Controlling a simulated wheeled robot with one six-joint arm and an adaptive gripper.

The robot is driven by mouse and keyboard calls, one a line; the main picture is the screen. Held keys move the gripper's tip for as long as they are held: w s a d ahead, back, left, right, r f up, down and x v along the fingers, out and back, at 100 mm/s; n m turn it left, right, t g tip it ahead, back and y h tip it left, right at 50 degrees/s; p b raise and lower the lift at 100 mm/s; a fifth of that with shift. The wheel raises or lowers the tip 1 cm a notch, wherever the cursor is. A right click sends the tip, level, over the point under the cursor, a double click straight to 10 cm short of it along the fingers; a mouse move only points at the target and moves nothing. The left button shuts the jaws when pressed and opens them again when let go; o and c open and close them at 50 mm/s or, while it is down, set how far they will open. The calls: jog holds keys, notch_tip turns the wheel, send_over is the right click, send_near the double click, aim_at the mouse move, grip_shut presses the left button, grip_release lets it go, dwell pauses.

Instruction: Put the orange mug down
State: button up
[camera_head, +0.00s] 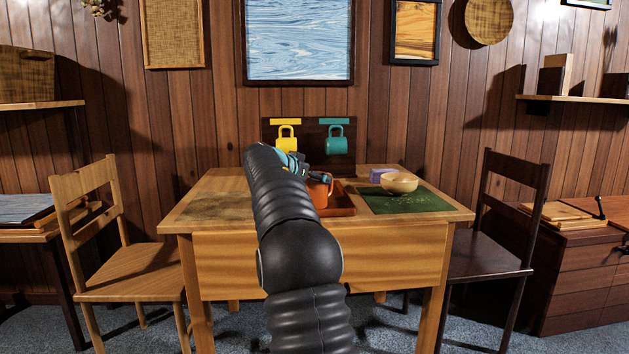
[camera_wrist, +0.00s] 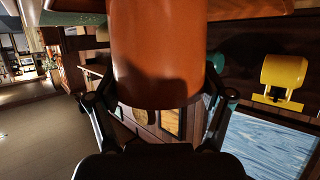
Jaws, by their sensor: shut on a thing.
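The orange mug (camera_head: 318,192) is at the middle of the wooden table, partly hidden by my arm. In the wrist view the mug (camera_wrist: 158,50) fills the space between my fingers. My gripper (camera_wrist: 158,98) is shut on the mug; in the head view my gripper (camera_head: 323,176) is small, at its upper side. The mug appears upright, in front of or over a reddish-brown tray (camera_head: 342,207) on the table. I cannot tell whether its base touches the tray.
A green mat (camera_head: 400,203) lies right of the tray, with a wooden bowl (camera_head: 399,183) and a purple object (camera_head: 380,174) at its back. Chairs flank the table (camera_head: 210,232).

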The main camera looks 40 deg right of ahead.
jog(key=shift+f, duration=0.2)
jog(key=o, duration=1.3)
jog(key=shift+r, duration=0.1)
jog(key=shift+a+r, duration=0.15)
jog(key=shift+r, duration=0.05)
jog(key=b+v, duration=0.1)
jog(key=v, duration=1)
jog(key=shift+s+a, duration=0.1)
jog(key=shift+a, duration=0.3)
